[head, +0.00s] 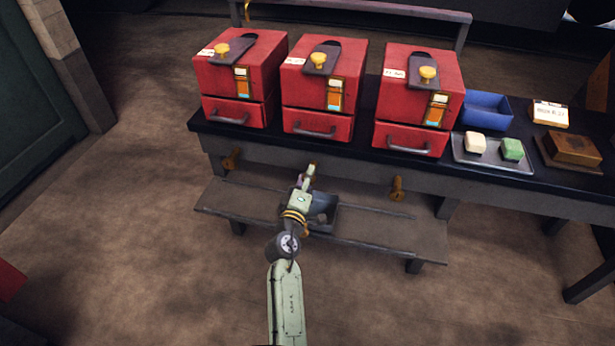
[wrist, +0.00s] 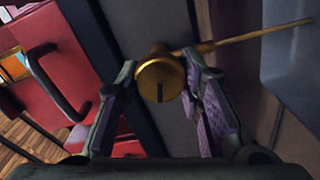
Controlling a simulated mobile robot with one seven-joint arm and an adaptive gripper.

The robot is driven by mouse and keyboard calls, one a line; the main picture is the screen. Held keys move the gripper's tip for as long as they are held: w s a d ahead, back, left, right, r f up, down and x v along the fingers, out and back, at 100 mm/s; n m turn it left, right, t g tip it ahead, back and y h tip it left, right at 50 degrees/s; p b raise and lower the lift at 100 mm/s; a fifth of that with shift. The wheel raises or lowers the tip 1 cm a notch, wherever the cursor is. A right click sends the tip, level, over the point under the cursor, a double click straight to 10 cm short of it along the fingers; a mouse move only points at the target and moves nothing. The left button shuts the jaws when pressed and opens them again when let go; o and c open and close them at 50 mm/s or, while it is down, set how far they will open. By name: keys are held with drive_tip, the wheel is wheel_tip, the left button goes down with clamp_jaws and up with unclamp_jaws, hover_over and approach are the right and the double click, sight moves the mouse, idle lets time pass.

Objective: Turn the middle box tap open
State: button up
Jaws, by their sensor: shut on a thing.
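The middle box tap (wrist: 160,78) is a brass round body with a dark slot in its face. In the wrist view its long thin lever (wrist: 262,36) runs out to the right, past the right finger. My gripper (wrist: 165,82) is shut on the tap, with one finger on either side of the round body. In the head view my gripper (head: 308,178) is at the bench's front edge below the middle red box (head: 320,75), and it mostly hides the tap there.
Two more brass taps, left (head: 231,159) and right (head: 397,188), sit on the bench front. A low shelf (head: 385,235) below carries a grey tray (head: 328,222) under my gripper. Red boxes stand left (head: 240,70) and right (head: 425,85). Open floor lies in front.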

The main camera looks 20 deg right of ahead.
drive_tip(key=shift+n+p, duration=0.4)
drive_tip(key=shift+n, duration=1.3)
drive_tip(key=o, duration=1.1)
drive_tip(key=shift+o, duration=0.2)
drive_tip(key=v, duration=0.7)
drive_tip(key=shift+s+a, duration=0.2)
